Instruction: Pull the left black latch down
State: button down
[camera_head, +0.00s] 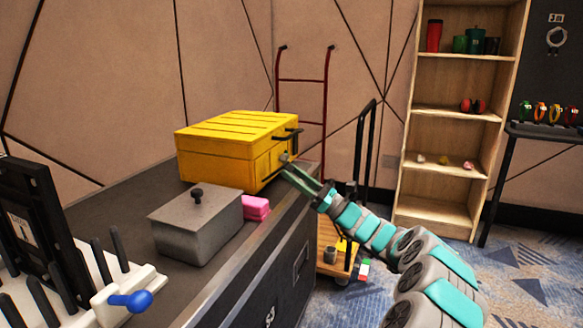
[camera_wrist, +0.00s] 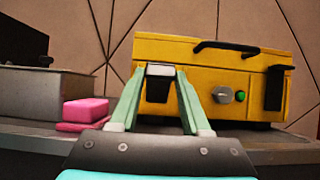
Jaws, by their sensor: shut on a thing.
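A yellow case (camera_head: 215,148) stands on the dark counter, and its front fills much of the wrist view (camera_wrist: 210,62). Its left black latch (camera_wrist: 158,85) is on the front face, between my green fingers. My gripper (camera_wrist: 160,72) is at the latch's upper part, with one fingertip on each side, shut on it. In the head view my gripper (camera_head: 288,168) reaches the case's front from the right; the latch is too small to make out there. The right black latch (camera_wrist: 274,88) is apart from my gripper, near the case's right edge.
A black handle (camera_wrist: 228,48), a grey knob (camera_wrist: 222,95) and a green button (camera_wrist: 240,96) are right of my fingers. A grey lidded box (camera_head: 195,225) and a pink block (camera_head: 255,207) stand nearby on the counter (camera_head: 95,215). A shelf (camera_head: 450,150) stands behind.

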jog(key=shift+f, duration=1.1)
jog(key=shift+a, duration=0.1)
jog(key=c, duration=0.8)
grip_release()
jog(key=shift+o, duration=0.7)
jog(key=shift+a+f, duration=0.1)
jog(key=shift+a, duration=0.1)
jog(key=o, duration=0.3)
jog(key=shift+d+r, duration=0.15)
jog(key=shift+r, duration=0.05)
